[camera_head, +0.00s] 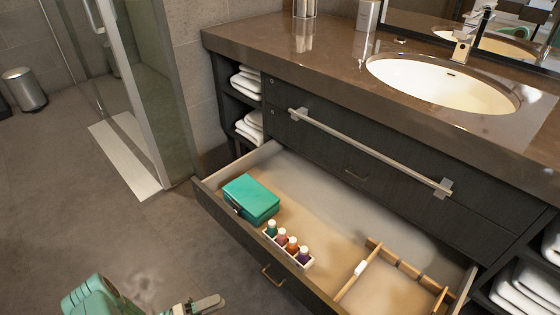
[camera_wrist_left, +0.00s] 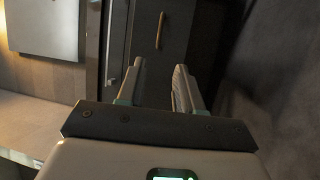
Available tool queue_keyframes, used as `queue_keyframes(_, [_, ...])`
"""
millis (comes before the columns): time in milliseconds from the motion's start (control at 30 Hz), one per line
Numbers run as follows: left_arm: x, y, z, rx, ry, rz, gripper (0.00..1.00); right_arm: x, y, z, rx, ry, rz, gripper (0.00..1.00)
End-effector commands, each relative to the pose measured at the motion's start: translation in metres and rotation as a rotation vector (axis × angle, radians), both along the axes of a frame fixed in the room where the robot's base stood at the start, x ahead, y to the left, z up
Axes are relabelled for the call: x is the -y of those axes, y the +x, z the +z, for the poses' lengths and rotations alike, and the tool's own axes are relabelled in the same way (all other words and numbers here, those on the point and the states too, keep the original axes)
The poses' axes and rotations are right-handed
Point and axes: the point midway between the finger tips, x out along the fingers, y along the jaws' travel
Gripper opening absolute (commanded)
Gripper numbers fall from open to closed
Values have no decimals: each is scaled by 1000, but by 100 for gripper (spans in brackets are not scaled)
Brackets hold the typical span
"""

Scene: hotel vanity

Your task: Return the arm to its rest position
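My left gripper (camera_head: 198,305) is at the bottom edge of the head view, low and in front of the open drawer (camera_head: 330,215). In the left wrist view its two fingers (camera_wrist_left: 158,72) stand apart with nothing between them. It touches nothing that I can see. Part of my green left arm (camera_head: 92,297) shows at the bottom left. My right gripper is not in view.
The pulled-out drawer holds a teal box (camera_head: 250,198), a rack of small bottles (camera_head: 287,246) and a wooden divider (camera_head: 408,268). The vanity counter (camera_head: 300,62) with its basin (camera_head: 440,82) is behind. Open floor (camera_head: 80,220) lies left, beside a glass shower.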

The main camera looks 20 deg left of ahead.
Motion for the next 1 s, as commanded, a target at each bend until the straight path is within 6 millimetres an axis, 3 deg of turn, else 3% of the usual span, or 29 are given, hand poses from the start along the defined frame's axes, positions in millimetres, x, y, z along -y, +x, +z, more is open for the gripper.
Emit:
queue_keyframes(67, [2,1,0,-7,-1,-10,35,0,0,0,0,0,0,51])
queue_keyframes(167, [26,5,-2,-90,-8,-113,35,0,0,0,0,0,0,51])
queue_keyframes(267, [84,3,-6,-309,15,-359,35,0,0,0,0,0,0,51])
queue_keyframes(333, [128,-12,-9,-516,97,-565,35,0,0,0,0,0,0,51])
queue_keyframes(433, [169,-45,-15,-781,322,-776,35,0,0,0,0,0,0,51])
queue_keyframes(500, [181,-64,-16,-908,523,-844,35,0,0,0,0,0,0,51])
queue_keyframes(633, [187,-75,-12,-991,861,-818,35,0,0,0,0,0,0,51])
queue_keyframes(867, [205,-56,18,-858,1165,-618,35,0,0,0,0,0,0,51])
queue_keyframes(967, [221,-46,39,-754,1202,-531,35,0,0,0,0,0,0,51])
queue_keyframes(1000, [224,-43,57,-739,1200,-510,35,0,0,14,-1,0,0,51])
